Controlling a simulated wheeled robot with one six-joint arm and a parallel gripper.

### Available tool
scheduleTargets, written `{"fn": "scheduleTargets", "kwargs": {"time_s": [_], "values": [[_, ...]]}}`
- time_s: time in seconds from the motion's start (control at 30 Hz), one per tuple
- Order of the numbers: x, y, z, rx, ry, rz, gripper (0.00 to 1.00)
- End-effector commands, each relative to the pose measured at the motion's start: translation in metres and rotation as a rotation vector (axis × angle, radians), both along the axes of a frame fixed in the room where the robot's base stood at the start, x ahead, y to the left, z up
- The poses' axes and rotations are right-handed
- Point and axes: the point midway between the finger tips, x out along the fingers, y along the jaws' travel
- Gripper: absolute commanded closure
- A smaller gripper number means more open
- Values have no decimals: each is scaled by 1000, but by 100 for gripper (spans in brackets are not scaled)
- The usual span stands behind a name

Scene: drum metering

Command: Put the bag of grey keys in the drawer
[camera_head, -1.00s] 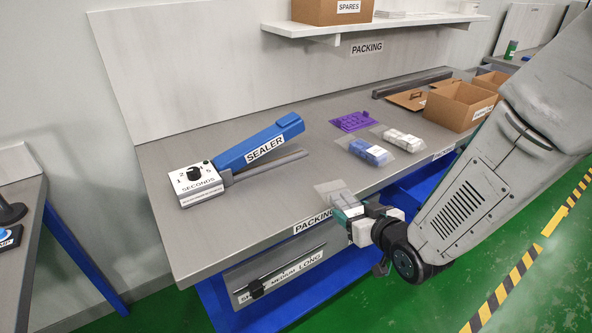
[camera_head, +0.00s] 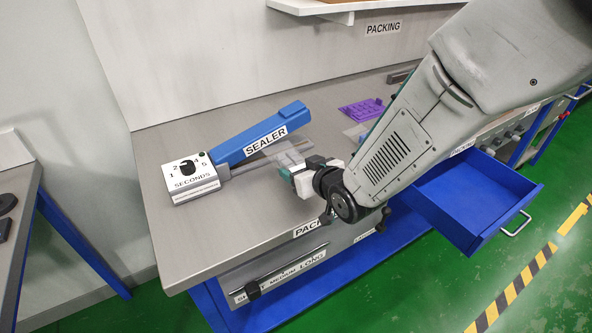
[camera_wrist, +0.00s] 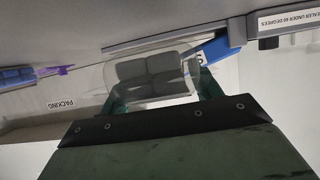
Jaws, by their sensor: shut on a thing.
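My gripper (camera_head: 291,171) is shut on a clear bag of grey keys (camera_head: 290,154), just in front of the blue sealer arm and its grey bar. In the wrist view the bag (camera_wrist: 152,78) shows several grey blocks through clear plastic, between the gripper's fingers (camera_wrist: 160,100). The blue drawer (camera_head: 497,193) under the bench stands open at right, and the part of its inside that shows looks empty. My arm hides part of the bench between the bag and the drawer.
The sealer (camera_head: 260,133) with its white dial box (camera_head: 190,180) stands on the grey bench (camera_head: 170,235). A purple tray (camera_head: 362,109) lies behind my arm. A length slider (camera_head: 253,289) is on the bench front. Yellow-black floor tape (camera_head: 515,290) runs at right.

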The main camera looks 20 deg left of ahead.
Motion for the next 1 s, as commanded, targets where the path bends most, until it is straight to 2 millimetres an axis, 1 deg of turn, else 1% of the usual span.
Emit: {"fn": "scheduleTargets", "kwargs": {"time_s": [0.2,0.23,0.33,0.43,0.67,0.8,0.83,0.87,0.9,1.0], "values": [[8,7,-1,0,-1,-6,64],[9,8,-4,-1,1,-8,64],[7,7,-24,-4,4,-7,64],[7,8,-36,-2,1,-5,64],[7,9,-36,1,-1,-3,64],[7,9,-39,1,-1,-3,64],[7,9,-39,0,0,-3,31],[7,9,-39,0,0,-3,23],[7,9,-39,0,0,-3,15],[7,8,-39,0,0,-3,15]]}}
